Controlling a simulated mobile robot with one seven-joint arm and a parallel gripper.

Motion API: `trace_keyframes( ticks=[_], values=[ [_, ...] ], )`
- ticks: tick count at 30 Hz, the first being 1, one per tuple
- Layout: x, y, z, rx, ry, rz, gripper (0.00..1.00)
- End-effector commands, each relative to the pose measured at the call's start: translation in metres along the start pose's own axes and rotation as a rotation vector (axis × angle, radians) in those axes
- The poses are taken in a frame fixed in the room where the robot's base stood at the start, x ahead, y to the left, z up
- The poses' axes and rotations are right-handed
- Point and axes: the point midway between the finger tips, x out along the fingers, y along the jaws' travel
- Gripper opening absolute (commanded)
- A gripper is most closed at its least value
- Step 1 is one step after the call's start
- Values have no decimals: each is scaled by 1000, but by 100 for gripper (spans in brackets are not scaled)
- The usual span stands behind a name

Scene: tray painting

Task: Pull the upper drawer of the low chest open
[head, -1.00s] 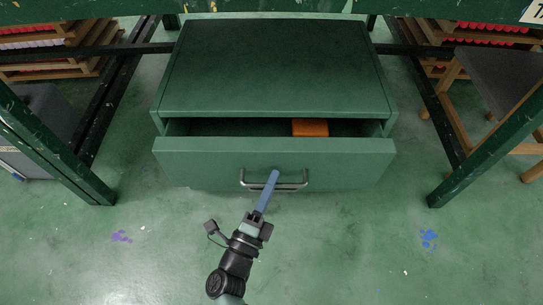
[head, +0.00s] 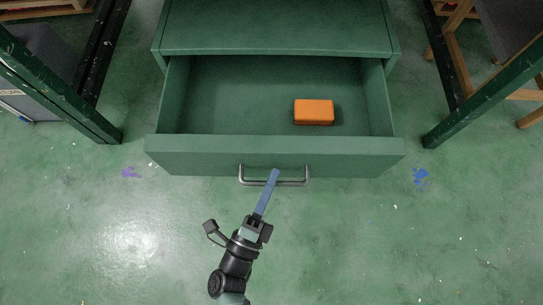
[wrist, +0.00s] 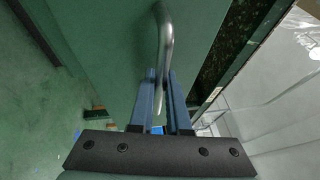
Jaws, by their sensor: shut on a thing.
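The low green chest (head: 275,30) stands on the floor with its upper drawer (head: 200,150) pulled well out. The drawer's inside is in plain view and holds an orange box (head: 314,111) right of its middle. The metal bar handle (head: 292,183) is on the drawer front. My gripper (head: 274,175) reaches up from below to the handle, and its blue fingers are shut on the bar. In the wrist view the handle (wrist: 166,45) runs down between the two fingers (wrist: 160,95). The fingers hide part of the bar.
Dark green table legs stand at left (head: 60,85) and right (head: 490,95) of the chest. A grey box (head: 45,85) is behind the left leg, and a wooden stool (head: 500,50) is at the right. The floor before the drawer is clear apart from paint marks.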

Motion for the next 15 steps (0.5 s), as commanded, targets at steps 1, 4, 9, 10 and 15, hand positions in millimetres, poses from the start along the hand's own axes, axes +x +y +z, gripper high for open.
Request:
trace_keyframes(
  ticks=[1, 4, 9, 10, 15],
  values=[
    [0, 0, 1, 1, -3, 0, 0],
    [0, 0, 1, 0, -3, 0, 0],
    [0, 0, 1, 0, -3, 0, 29],
    [0, 0, 1, 0, -3, 0, 35],
    [0, 0, 1, 0, -2, 0, 45]
  ],
)
